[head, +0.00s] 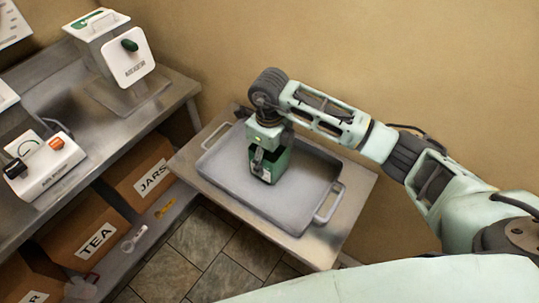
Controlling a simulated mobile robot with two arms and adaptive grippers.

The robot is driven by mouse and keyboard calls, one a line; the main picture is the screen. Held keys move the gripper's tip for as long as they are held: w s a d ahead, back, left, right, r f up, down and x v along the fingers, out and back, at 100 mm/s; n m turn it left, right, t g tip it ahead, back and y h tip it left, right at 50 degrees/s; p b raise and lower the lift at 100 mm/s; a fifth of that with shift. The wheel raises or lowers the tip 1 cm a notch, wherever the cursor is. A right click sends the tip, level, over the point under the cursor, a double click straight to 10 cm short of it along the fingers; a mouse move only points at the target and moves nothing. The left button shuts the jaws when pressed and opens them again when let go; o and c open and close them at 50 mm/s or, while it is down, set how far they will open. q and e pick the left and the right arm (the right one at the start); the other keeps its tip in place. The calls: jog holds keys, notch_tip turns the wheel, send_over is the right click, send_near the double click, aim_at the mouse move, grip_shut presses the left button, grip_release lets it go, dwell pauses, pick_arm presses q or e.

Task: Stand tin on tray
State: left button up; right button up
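A dark green tin (275,167) with a pale label low on its front is upright over the left-middle part of the grey metal tray (240,192). My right gripper (260,160) comes down on the tin from above, with a finger against its front left side. It looks shut on the tin; the far finger and most of the tin's top are hidden. The tin's base appears to be at the tray floor, but I cannot tell whether it bears its weight. My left gripper is out of view.
The tray lies on a small metal table (345,215) and has raised handles, one at its near right end (328,203). A steel bench (150,112) with machines stands at left, with cardboard boxes marked JARS (142,172) and TEA (85,230) beneath. The tray's right part is clear.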

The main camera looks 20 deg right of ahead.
jog(key=shift+f, duration=0.15)
jog(key=o, duration=1)
jog(key=shift+c, duration=0.2)
jog(key=o, duration=0.4)
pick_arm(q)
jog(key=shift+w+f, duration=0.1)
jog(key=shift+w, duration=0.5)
pick_arm(e)
jog(key=shift+r, duration=0.3)
jog(key=shift+w+r, duration=0.1)
jog(key=shift+r, duration=0.2)
pick_arm(q)
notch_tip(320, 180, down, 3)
jog(key=b, duration=0.3)
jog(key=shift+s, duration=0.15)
pick_arm(e)
notch_tip(320, 180, up, 11)
jog(key=shift+r, duration=0.1)
